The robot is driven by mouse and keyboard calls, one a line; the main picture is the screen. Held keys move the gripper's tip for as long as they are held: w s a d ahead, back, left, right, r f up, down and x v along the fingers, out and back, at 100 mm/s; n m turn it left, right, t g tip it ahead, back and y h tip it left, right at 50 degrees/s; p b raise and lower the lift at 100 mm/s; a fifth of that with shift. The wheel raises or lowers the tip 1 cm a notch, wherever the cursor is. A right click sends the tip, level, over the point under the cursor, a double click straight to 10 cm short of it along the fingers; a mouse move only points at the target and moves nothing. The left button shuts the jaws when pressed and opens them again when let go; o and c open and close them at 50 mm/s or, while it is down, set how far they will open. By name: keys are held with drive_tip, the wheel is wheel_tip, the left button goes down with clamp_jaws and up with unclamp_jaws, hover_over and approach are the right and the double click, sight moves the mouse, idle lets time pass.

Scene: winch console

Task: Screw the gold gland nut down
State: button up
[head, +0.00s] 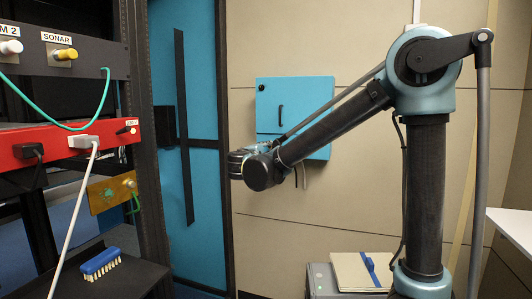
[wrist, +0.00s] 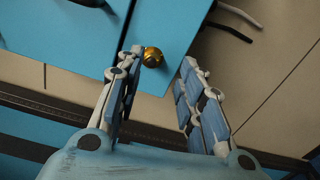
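The gold gland nut (wrist: 152,57) shows in the wrist view at the lower edge of the blue wall box (wrist: 165,30). My gripper (wrist: 160,62) is open, with one finger on each side of the nut in that picture. The left finger's tip looks very near the nut; I cannot tell whether it touches. The right finger stands clear of it. In the head view the blue box (head: 290,98) hangs on the beige wall, and my gripper (head: 238,164) is at its lower left, seen from the side. The nut cannot be made out there.
Black and pale cable ends (wrist: 232,30) hang beside the box in the wrist view. A rack with a red unit (head: 75,143) and a blue brush (head: 100,263) stands at the left. A notebook (head: 358,270) lies on a grey case below. A white surface (head: 512,228) is at the right.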

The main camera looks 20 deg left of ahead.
drive_tip(key=w, duration=0.6)
drive_tip(key=shift+w+a+r, duration=0.2)
drive_tip(key=shift+w+a, duration=0.2)
drive_tip(key=shift+a, duration=0.05)
idle(0.4)
clamp_jaws()
